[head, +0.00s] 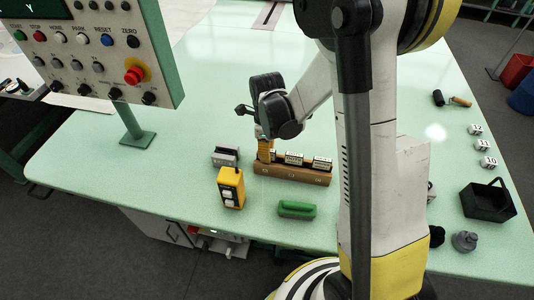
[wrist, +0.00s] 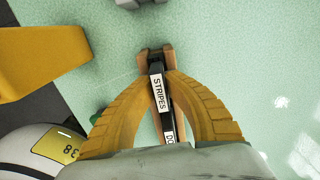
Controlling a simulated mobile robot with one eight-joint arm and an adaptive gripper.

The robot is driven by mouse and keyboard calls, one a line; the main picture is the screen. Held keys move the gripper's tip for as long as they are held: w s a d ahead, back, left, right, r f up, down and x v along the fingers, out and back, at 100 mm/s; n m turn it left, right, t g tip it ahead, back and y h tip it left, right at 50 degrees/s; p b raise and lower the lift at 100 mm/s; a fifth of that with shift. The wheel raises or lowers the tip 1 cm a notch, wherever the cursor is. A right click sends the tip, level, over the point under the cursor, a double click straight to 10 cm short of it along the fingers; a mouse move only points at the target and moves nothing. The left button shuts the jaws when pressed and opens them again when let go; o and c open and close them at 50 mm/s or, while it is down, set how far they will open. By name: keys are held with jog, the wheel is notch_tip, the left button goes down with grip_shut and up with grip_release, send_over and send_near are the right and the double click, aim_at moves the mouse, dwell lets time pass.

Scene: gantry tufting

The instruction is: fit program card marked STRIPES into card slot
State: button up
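The dark card marked STRIPES (wrist: 158,92) stands at one end of a brown wooden rack (head: 290,174), its white label facing up to the wrist camera. My gripper (head: 264,151) points down over the left end of this rack in the head view. In the wrist view its yellow fingers (wrist: 160,74) curve in on both sides of the STRIPES card, very close to it. I cannot tell whether they press on it. The card's lower part is hidden in the rack. I cannot make out the card slot for certain.
Other labelled cards (head: 320,162) stand in the rack. Close by are a yellow box (head: 231,188), a grey block (head: 225,156) and a green block (head: 296,209). A control panel (head: 95,45) stands at left. A black basket (head: 488,201) sits at right.

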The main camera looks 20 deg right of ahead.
grip_shut()
jog(key=shift+r, duration=0.15)
jog(key=shift+r+p, duration=1.4)
jog(key=shift+r, duration=0.55)
